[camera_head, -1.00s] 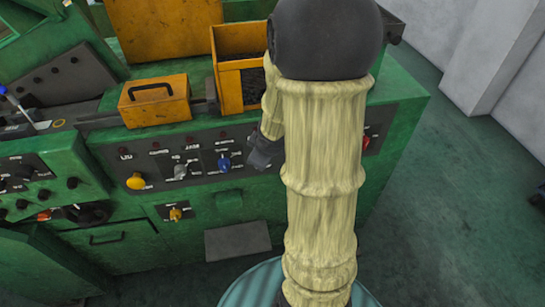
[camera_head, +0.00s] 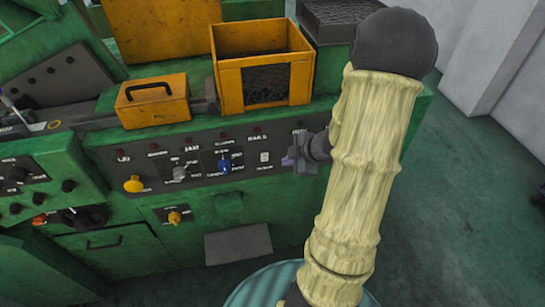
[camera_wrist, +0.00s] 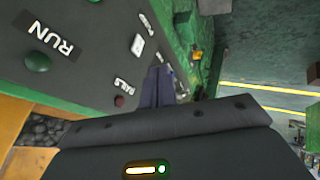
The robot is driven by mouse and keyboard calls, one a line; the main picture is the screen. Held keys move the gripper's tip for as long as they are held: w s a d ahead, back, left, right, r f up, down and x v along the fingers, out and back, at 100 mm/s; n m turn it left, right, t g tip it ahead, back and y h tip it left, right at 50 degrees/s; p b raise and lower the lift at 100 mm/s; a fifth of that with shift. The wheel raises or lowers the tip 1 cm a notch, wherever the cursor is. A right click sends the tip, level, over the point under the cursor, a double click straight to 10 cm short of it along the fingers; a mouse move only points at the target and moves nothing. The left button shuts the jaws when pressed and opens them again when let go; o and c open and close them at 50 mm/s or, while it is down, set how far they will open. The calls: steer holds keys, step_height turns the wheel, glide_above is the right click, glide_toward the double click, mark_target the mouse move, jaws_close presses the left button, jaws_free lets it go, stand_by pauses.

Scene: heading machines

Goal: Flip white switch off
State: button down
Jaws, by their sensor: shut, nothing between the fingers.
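The white switch (camera_head: 264,157) sits on the green machine's dark control panel, below the RAILS label, and is in plain sight in the head view. In the wrist view, the white switch (camera_wrist: 137,45) shows above the RAILS label, left of the fingertips. My gripper (camera_head: 290,161) is just right of the switch in the head view, with a small gap in the picture. Its fingers (camera_wrist: 159,75) are together and empty in the wrist view. I cannot tell which way the switch is set.
A blue knob (camera_head: 224,163), a grey knob (camera_head: 180,172) and a yellow knob (camera_head: 134,184) line the panel to the left. A yellow open bin (camera_head: 231,88) and a yellow box (camera_head: 154,103) stand above the panel. Open floor (camera_head: 470,210) lies to the right.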

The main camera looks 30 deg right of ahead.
glide_toward(270, 157)
steer(key=shift+w+a+f, duration=0.35)
steer(key=shift+a+f, duration=0.2)
steer(key=shift+a, duration=0.2)
steer(key=shift+w+a+f, duration=0.3)
steer(key=shift+a+f, duration=0.25)
steer(key=shift+a, duration=0.2)
steer(key=shift+w+a+f, duration=0.35)
steer(key=shift+a+f, duration=0.2)
steer(key=shift+a, duration=0.2)
steer(key=shift+d, duration=0.1)
steer(key=shift+w, duration=0.1)
